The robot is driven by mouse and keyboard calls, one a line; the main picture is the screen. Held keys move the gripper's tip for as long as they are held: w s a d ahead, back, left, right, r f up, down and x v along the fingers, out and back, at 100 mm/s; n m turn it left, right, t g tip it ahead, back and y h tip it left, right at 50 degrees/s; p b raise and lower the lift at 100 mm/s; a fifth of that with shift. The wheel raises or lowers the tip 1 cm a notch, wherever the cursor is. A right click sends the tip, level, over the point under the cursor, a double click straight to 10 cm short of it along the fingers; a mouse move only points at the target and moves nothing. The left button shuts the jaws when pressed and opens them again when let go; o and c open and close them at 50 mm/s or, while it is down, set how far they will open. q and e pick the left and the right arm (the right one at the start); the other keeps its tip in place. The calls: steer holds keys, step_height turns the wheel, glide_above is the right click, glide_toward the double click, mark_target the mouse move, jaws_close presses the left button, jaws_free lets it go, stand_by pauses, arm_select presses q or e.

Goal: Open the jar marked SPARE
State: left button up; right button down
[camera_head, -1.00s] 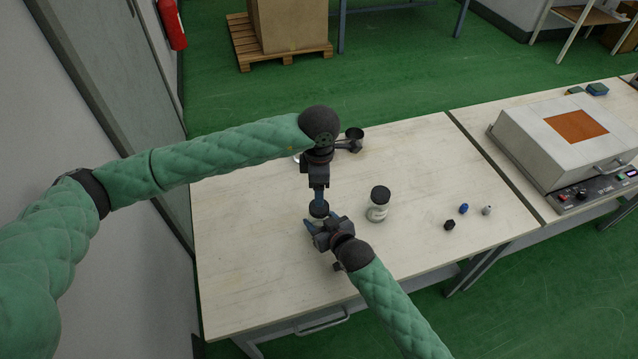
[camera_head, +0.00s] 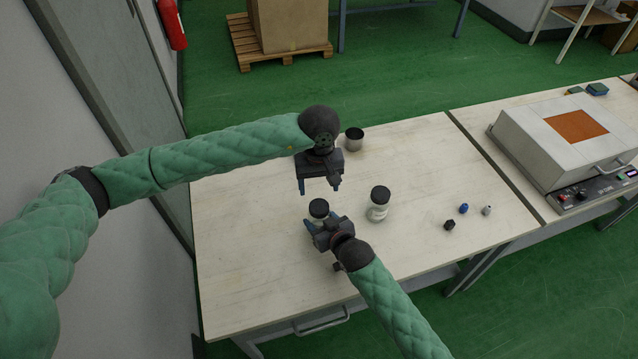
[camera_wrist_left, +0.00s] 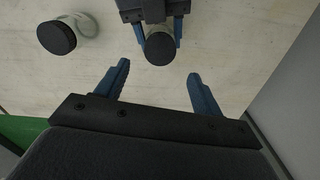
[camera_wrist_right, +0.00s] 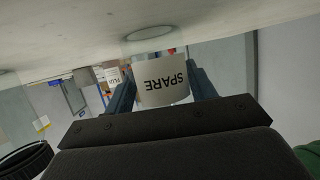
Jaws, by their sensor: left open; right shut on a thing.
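The SPARE jar is a small clear jar with a white label (camera_wrist_right: 162,80), which reads SPARE in the right wrist view. Its black lid (camera_head: 319,207) is on top, seen from above in the left wrist view (camera_wrist_left: 160,48). My right gripper (camera_head: 313,225) is shut around the jar body, and the jar looks upright on the table. My left gripper (camera_head: 320,191) is open and empty, its fingertips above and apart from the lid. In the left wrist view its two blue fingers (camera_wrist_left: 159,80) are spread wide with only bare table between them.
A second black-lidded jar (camera_head: 378,207) stands close to the right. Small black (camera_head: 449,225), blue (camera_head: 463,208) and grey (camera_head: 487,210) pieces lie farther right. The table's front left is clear.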

mark_target(319, 206)
arm_select(q)
steer(key=m, duration=0.7)
steer(key=shift+f, duration=4)
steer(key=c, duration=1)
